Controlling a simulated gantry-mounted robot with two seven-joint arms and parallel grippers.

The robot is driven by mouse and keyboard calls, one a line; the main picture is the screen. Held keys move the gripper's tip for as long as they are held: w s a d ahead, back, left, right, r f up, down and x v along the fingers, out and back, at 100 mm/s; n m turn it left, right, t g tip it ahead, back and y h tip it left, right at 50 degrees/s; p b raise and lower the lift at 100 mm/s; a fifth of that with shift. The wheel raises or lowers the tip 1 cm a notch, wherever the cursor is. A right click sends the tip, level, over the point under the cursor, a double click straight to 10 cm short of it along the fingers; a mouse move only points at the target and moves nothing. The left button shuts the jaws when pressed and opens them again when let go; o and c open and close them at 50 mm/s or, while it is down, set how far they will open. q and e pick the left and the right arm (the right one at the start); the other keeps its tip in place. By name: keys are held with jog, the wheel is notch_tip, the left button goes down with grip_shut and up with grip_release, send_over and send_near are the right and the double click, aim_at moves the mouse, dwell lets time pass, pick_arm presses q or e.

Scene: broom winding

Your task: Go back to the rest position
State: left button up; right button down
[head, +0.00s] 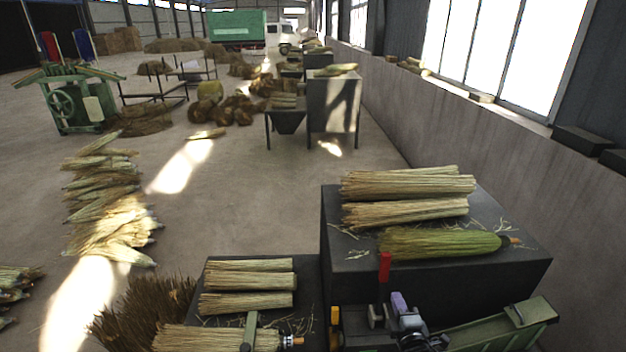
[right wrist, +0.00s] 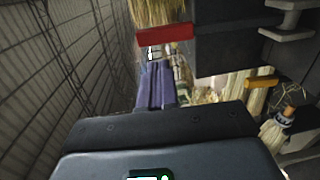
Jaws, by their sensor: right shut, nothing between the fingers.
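My right gripper (head: 398,301) is low in the head view, in front of the dark table and right of a red lever (head: 384,266). Its purple fingers are together with nothing between them, and they also show in the right wrist view (right wrist: 156,84). The red lever (right wrist: 165,32) shows just beyond the fingertips there; I cannot tell whether they touch. An orange lever (head: 335,315) stands to the left of the gripper. A broom bundle (head: 205,338) lies at the bottom edge, under a greenish bar. My left gripper is not in view.
A dark table (head: 345,262) holds several straw bundles, with a greenish one (head: 440,243) at the front. A lower dark stand (head: 312,285) to its left bears more bundles (head: 248,302). A wall (head: 470,140) runs along the right.

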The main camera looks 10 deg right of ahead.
jog(key=s+a+f+m+g+y, duration=0.15)
jog(key=s+a+f, duration=0.25)
jog(key=s+f, duration=0.4)
jog(key=s+a+f+m+g, duration=0.1)
jog(key=s+a+f+g, duration=0.3)
jog(key=s, duration=0.6)
jog(key=s+a+r+m+g, duration=0.1)
jog(key=s+r+m+g, duration=0.2)
jog(key=s+m, duration=0.3)
jog(key=s+a+r+m+g, duration=0.1)
jog(key=s+r+m+g, duration=0.2)
jog(key=s, duration=1.1)
jog(key=m+g, duration=0.2)
jog(key=shift+s+a+r+m+y, duration=0.2)
jog(key=shift+a+m+y, duration=0.1)
jog(key=shift+m+y, duration=0.05)
